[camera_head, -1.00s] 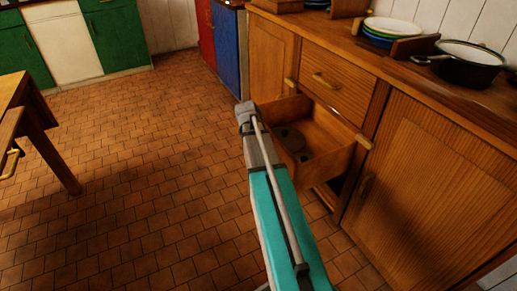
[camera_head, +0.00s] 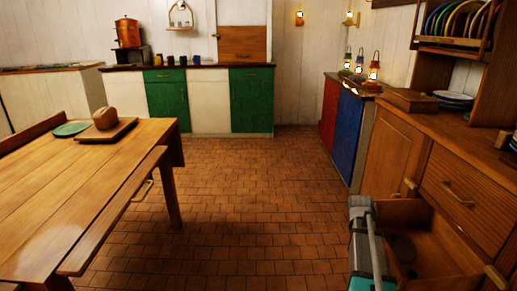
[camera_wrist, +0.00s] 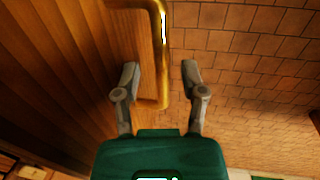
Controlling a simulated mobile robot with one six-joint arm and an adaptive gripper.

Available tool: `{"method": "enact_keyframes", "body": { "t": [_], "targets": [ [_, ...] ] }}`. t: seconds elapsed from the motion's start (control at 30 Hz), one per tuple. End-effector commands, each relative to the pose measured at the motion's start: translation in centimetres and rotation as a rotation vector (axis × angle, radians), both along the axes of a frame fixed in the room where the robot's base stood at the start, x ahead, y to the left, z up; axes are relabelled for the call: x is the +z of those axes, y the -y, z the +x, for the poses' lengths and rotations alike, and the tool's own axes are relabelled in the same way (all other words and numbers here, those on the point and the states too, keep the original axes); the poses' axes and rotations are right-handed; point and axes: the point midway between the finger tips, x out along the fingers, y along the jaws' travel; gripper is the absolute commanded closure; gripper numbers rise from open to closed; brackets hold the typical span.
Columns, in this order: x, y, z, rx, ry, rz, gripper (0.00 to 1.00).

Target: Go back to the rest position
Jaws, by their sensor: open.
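My gripper (camera_wrist: 160,75) is open and empty in the wrist view, its two grey fingers apart. A brass handle (camera_wrist: 164,60) on a wooden front lies ahead of the fingers, with its end between them in the picture; I cannot tell whether they touch. In the head view my arm (camera_head: 366,245) stands at the lower right, beside an open wooden drawer (camera_head: 440,246) with dark round items inside. The fingers do not show clearly in the head view.
A wooden table (camera_head: 85,190) with a bread loaf (camera_head: 107,118) on a board stands at the left. The wooden cabinet (camera_head: 392,150) runs along the right. The tiled floor (camera_head: 250,190) between them is clear. Green and white cupboards (camera_head: 208,100) stand at the back.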

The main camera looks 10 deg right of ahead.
Motion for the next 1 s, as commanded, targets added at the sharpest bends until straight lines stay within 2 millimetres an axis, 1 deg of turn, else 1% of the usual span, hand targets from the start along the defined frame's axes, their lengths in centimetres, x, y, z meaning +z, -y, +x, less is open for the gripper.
{"method": "enact_keyframes", "body": {
  "t": [0.27,0.6,0.8,1.0],
  "targets": [
    [1.8,0.1,0.0,-0.001,-0.001,0.000,0.46],
    [5.8,0.1,-0.1,-0.001,-0.001,0.000,0.46],
    [7.7,0.1,-0.1,-0.001,-0.001,0.000,0.46],
    [8.6,0.1,-0.1,-0.001,-0.001,0.000,0.46]
  ]
}}
